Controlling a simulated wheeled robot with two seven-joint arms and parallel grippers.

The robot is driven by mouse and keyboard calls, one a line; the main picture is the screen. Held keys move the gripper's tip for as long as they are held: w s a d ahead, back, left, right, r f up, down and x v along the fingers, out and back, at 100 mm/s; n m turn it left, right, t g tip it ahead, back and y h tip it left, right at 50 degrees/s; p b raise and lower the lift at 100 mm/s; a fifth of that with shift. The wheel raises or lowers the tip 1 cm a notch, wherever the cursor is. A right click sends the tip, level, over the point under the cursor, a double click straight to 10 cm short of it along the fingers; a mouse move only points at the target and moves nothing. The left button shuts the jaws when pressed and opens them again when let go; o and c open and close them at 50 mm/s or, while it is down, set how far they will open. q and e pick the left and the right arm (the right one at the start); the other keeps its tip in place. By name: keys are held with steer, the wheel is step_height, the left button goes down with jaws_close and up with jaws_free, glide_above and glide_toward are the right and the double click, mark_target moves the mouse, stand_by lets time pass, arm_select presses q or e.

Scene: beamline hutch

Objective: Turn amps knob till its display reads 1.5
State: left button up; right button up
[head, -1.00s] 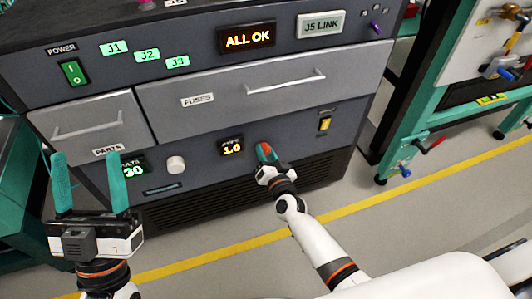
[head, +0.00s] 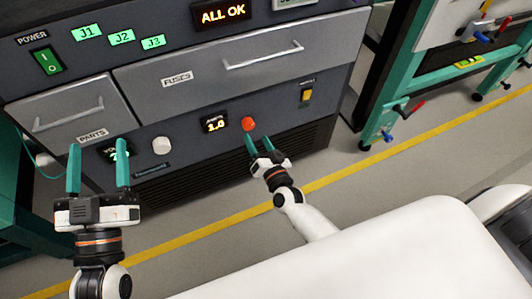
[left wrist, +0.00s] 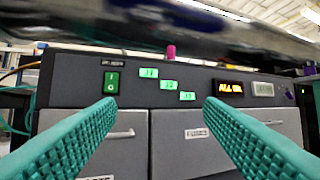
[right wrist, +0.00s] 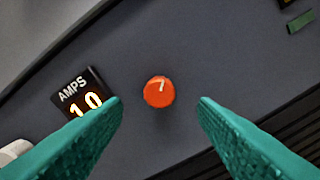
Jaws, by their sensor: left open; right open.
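The red amps knob (head: 248,124) sits on the lower dark panel, just right of the amps display (head: 214,124), which reads 1.0. In the right wrist view the knob (right wrist: 159,91) has a pale pointer mark and lies between and beyond the fingertips, not touched. The amps display (right wrist: 81,98) is partly covered by a finger there. My right gripper (head: 260,142) is open in front of the knob. My left gripper (head: 97,160) is open and empty in front of the cabinet's left side, covering part of the volts display (head: 110,153).
A white knob (head: 161,145) is left of the amps display. Above are the PARTS drawer (head: 70,115) and FUSES drawer (head: 240,65) with protruding handles. A yellow switch (head: 307,95) is to the right. A teal-framed bench (head: 400,100) stands at right.

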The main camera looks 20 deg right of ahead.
arm_select(q)
steer(key=f+g, duration=0.1)
steer(key=f+g+y, duration=0.1)
steer(key=f, duration=0.1)
steer(key=f+g+p, duration=0.1)
steer(key=f, duration=0.1)
steer(key=shift+w+a+f+g+y, duration=0.15)
steer(key=shift+w+a+g+y, duration=0.15)
steer(key=shift+w+g+y, duration=0.1)
arm_select(e)
steer(key=s, duration=0.5)
steer(key=shift+s, duration=0.4)
